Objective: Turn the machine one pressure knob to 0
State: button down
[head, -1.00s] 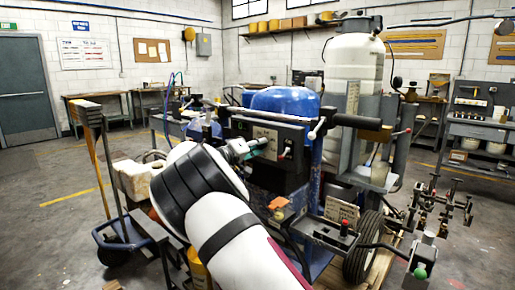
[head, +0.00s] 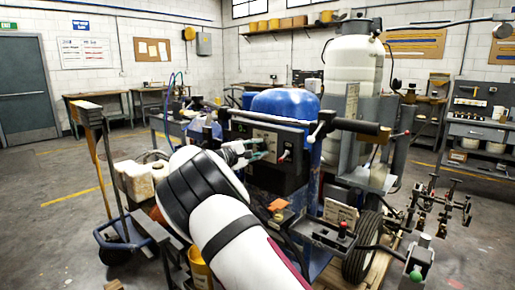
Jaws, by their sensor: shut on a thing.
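Machine one appears to be the line striper with the blue tank (head: 285,103), in the middle of the head view. Its dark control box carries a pale label panel (head: 265,134) facing me. My gripper (head: 262,149) reaches in from the left at this panel, its two teal fingers one above the other. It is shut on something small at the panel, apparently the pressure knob. The knob itself is hidden between the fingers, so its pointer and setting cannot be read. A small red-tipped switch (head: 285,154) shows just right of the fingers.
A handlebar with a black grip (head: 357,126) juts out right above the panel. A large white tank (head: 354,67) stands behind. A hand truck (head: 119,233) stands left, and a wheel (head: 361,247) and metal fittings (head: 441,218) are right. Floor at far left is clear.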

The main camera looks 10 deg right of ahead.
jog(key=n, duration=0.5)
jog(key=shift+p, duration=0.35)
jog(key=n, duration=0.5)
jog(key=shift+f+n, duration=0.15)
jog(key=shift+n, duration=0.15)
jog(key=shift+h, duration=0.3)
jog(key=c, duration=1.2)
grip_release()
jog(key=shift+c, duration=0.2)
jog(key=shift+a, duration=0.15)
jog(key=v, duration=1.1)
jog(key=shift+s+a, duration=0.2)
jog(key=shift+a, duration=0.15)
